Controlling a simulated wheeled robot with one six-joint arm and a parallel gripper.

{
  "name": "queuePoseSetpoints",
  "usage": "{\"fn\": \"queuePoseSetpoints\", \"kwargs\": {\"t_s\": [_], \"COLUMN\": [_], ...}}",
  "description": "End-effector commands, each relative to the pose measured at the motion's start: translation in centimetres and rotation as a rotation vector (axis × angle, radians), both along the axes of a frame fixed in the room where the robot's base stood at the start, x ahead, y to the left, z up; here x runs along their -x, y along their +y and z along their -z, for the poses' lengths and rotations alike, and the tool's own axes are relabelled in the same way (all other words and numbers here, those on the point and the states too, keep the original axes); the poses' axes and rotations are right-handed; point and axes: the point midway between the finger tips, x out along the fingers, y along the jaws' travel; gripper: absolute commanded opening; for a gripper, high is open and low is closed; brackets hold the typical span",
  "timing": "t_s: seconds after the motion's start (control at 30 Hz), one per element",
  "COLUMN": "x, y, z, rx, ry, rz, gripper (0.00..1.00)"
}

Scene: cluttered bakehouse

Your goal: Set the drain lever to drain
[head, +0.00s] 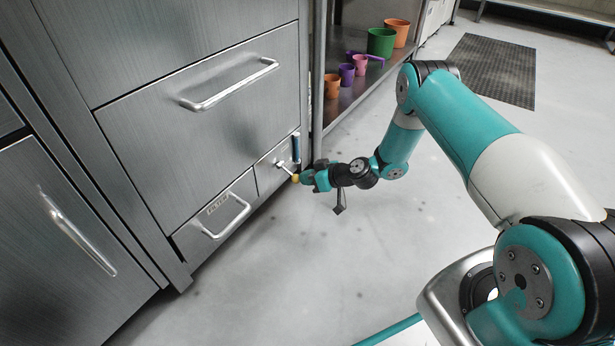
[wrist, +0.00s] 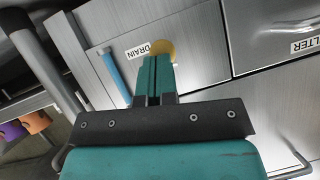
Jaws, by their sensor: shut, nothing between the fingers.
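The drain lever has a yellow knob (head: 295,179) on a short metal shaft, on a small panel low on the steel cabinet. In the head view the shaft runs down and right from its mount to the knob. My gripper (head: 306,178) is right at the knob, with its fingers shut and empty. In the wrist view the shut teal fingertips (wrist: 152,62) overlap the yellow knob (wrist: 164,48), which shows behind them and beside the DRAIN label (wrist: 138,51). The fingers hide the shaft there. I cannot tell whether they touch the knob.
A blue bar handle (wrist: 117,73) is beside the lever. The FILTER drawer (head: 190,240) with its bar handle is left of it. A shelf (head: 345,100) with several colored cups stands behind, to the right. The grey floor (head: 300,270) in front is open.

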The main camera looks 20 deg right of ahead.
Motion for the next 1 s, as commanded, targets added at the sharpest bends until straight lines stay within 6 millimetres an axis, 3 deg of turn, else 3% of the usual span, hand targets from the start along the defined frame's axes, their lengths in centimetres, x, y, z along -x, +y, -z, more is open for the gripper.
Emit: {"fn": "queuePoseSetpoints", "kwargs": {"t_s": [0.43, 0.7, 1.0], "x": [0.0, 0.9, 6.0], "y": [-0.1, -0.7, -5.2], "z": [-0.3, -4.1, -4.6], "rx": [0.001, -0.001, -0.003], "ry": [0.001, 0.001, 0.004], "rz": [0.0, -0.014, -0.013], "gripper": [0.0, 0.0, 0.0]}}
